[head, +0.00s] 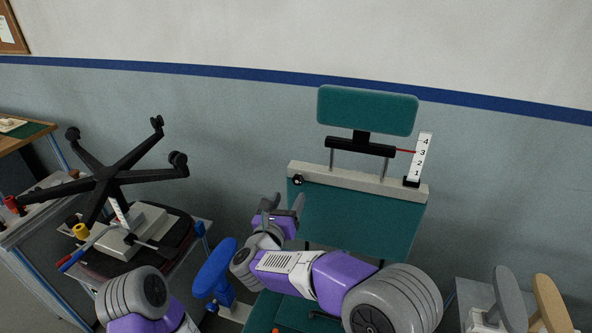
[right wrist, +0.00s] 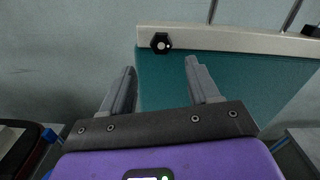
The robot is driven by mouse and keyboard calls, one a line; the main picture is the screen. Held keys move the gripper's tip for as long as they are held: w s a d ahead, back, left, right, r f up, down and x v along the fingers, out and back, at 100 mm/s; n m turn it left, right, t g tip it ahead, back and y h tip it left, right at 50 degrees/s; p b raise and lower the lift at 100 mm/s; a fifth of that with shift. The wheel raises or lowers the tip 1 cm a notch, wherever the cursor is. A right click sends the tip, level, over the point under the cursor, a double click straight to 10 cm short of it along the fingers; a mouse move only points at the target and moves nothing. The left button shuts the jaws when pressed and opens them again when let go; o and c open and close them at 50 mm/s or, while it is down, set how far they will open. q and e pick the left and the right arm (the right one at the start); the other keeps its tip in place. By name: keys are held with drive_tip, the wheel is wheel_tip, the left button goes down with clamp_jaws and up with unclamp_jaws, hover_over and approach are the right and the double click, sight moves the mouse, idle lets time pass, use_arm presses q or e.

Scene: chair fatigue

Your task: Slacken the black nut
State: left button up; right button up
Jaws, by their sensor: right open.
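The black nut (head: 298,180) sits at the left end of a pale crossbar (head: 360,184) on the teal chair back. In the right wrist view the nut (right wrist: 161,43) shows as a black knob with a pale centre, on the bar above and between my fingers. My right gripper (head: 282,204) is open and empty, below and slightly left of the nut, apart from it. Its two fingers (right wrist: 160,82) point up toward the bar. My left arm shows at the bottom left of the head view, but its gripper is out of view.
A teal headrest (head: 367,110) stands above the bar, with a red pointer and a numbered scale (head: 421,157) at right. An upturned black chair base (head: 106,178) stands on a bench at left. A blue pad (head: 215,267) stands left of my right arm.

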sight(297, 182)
drive_tip(key=shift+r+x, duration=0.15)
drive_tip(key=shift+x, duration=1.55)
drive_tip(key=shift+r+x, duration=0.15)
drive_tip(key=shift+x, duration=1.6)
drive_tip(key=shift+d, duration=0.1)
drive_tip(key=shift+c, duration=0.2)
drive_tip(key=c, duration=1)
